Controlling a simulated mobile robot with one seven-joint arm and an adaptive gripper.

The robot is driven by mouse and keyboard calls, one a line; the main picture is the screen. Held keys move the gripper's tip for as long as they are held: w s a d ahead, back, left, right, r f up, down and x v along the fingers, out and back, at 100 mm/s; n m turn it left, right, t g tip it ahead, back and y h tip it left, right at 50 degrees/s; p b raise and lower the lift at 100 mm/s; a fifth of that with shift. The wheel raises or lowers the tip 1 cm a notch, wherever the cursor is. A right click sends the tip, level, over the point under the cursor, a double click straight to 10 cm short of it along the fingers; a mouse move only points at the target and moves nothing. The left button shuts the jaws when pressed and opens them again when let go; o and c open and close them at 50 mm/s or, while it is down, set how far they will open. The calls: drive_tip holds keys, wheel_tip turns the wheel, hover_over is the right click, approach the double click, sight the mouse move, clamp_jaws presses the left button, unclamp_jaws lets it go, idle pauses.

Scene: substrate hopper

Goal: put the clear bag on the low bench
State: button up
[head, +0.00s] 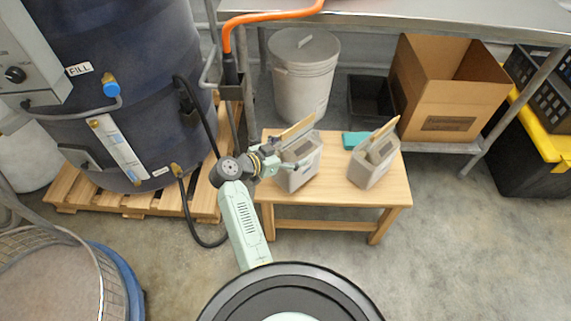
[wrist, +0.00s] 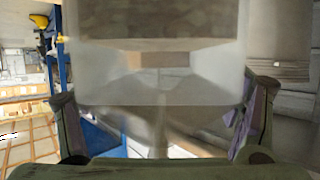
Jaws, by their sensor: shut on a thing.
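A clear bag (head: 300,175) with a pale block inside and a tan flap on top shows over the left half of the low wooden bench (head: 336,188). My gripper (head: 284,166) reaches it from the left and is shut on it. The head view does not show clearly whether its base touches the bench top. In the wrist view the translucent bag (wrist: 155,85) fills the middle between my two fingers (wrist: 160,115). A second similar bag (head: 373,170) stands on the right half of the bench, apart from the held one.
A teal cloth (head: 354,139) lies on the bench between the bags, towards the back. Behind are a grey lidded bin (head: 303,82), an open cardboard box (head: 450,95) and a steel table (head: 420,12). A dark blue tank (head: 120,60) stands on a pallet at left.

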drive_tip(key=shift+w+d+f, duration=0.2)
drive_tip(key=shift+w+f, duration=0.4)
drive_tip(key=shift+w, duration=0.15)
drive_tip(key=shift+w+d+f, duration=0.15)
drive_tip(key=shift+w+f, duration=0.45)
drive_tip(key=shift+w, duration=0.15)
drive_tip(key=shift+w+d+f, duration=0.2)
drive_tip(key=shift+w+f, duration=0.4)
drive_tip(key=shift+w, duration=0.15)
drive_tip(key=o, duration=1.9)
drive_tip(key=shift+f, duration=0.2)
drive_tip(key=v, duration=1.2)
drive_tip(key=shift+s+r, duration=0.1)
